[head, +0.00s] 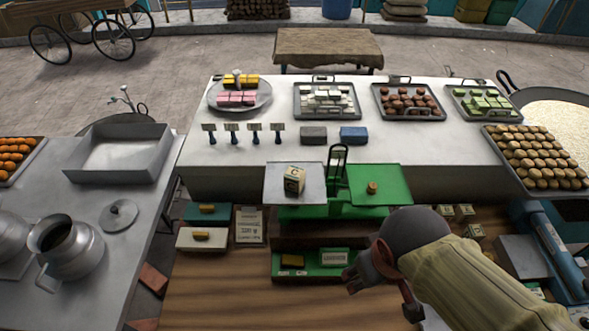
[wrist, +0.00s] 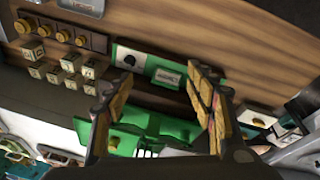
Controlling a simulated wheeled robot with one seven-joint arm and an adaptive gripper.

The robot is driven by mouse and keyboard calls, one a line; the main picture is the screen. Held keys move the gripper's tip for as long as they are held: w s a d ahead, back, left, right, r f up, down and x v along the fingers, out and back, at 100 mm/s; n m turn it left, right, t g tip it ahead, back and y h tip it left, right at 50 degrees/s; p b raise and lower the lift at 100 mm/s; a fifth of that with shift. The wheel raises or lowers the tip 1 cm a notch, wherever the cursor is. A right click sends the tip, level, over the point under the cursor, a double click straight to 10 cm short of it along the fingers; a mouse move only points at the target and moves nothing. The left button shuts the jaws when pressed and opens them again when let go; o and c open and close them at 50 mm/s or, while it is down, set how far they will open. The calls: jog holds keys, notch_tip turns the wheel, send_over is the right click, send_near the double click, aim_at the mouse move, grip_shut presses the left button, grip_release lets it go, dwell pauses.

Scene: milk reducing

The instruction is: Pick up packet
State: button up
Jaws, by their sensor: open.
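A small cream packet (head: 294,178) with dark markings sits on the left, grey pan of the green balance scale (head: 375,195) in the head view. More small packets (head: 445,211) stand on the wooden counter to the right of the scale, partly beside my arm. In the wrist view several packets (wrist: 70,62) show at the left, outside the jaws. My gripper (head: 381,297) is over the front of the wooden counter, right of the green tray and apart from the packets. In the wrist view its fingers (wrist: 150,80) are spread with nothing between them.
A green tray (head: 308,273) with a yellow block and a labelled item lies below the scale. A small brown item (head: 372,188) sits on the green pan. Trays of sweets (head: 408,101) fill the white table behind. The wooden counter is clear at front left.

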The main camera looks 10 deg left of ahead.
jog(key=w+a+n+t+h+p, duration=0.1)
jog(key=w+a+n+h+p, duration=0.2)
jog(key=a+n+p, duration=0.45)
jog(key=n+t+y, duration=0.1)
jog(key=n+t, duration=0.7)
jog(key=n, duration=1.2)
send_near(291, 179)
jog(key=x, duration=0.5)
jog(key=shift+w+d+f, duration=0.2)
jog(key=x, duration=0.7)
jog(key=shift+w+a, duration=0.1)
jog(key=shift+a, duration=0.05)
jog(key=shift+c, duration=1)
jog(key=c, duration=1.1)
